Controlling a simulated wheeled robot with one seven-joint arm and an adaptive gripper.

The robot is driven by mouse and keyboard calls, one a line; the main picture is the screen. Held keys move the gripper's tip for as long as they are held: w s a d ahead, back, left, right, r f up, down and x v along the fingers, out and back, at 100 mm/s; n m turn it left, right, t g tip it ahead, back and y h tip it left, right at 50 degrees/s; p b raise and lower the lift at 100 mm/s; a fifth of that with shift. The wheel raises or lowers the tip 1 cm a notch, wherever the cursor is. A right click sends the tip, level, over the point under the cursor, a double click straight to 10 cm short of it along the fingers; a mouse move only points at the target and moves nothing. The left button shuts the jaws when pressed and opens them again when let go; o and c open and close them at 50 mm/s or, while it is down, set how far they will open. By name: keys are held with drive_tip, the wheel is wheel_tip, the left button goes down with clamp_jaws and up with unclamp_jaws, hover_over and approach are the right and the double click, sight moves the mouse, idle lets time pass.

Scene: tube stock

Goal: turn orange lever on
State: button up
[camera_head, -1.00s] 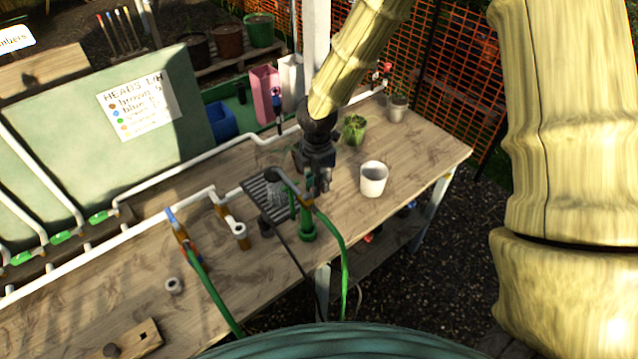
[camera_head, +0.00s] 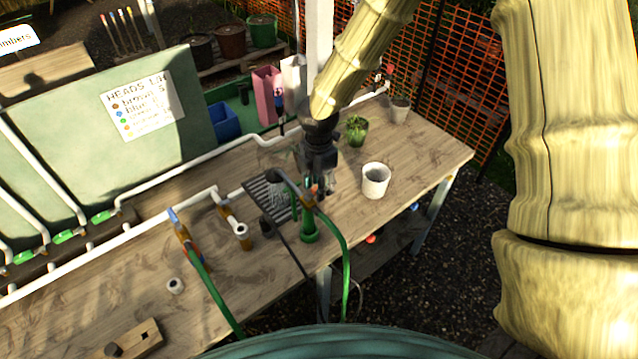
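My gripper (camera_head: 321,188) points down over the bench, just behind the green standpipe (camera_head: 309,232) with its hose. A small orange-red piece (camera_head: 314,188), possibly the orange lever, shows at the fingertips above the standpipe. I cannot tell whether the fingers touch it. The fingers are small and dark here, and their gap is unclear. Another valve with a blue lever (camera_head: 173,216) and orange-brown body (camera_head: 184,236) stands to the left, with a green hose running from it.
A white cup (camera_head: 375,180) stands close to the right of my gripper, and a potted plant (camera_head: 357,131) behind it. A dark grate (camera_head: 270,194) and white pipe tee (camera_head: 240,230) lie to the left.

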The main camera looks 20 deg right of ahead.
drive_tip(key=shift+r, duration=0.1)
wheel_tip(320, 180, up, 12)
idle(0.7)
idle(0.4)
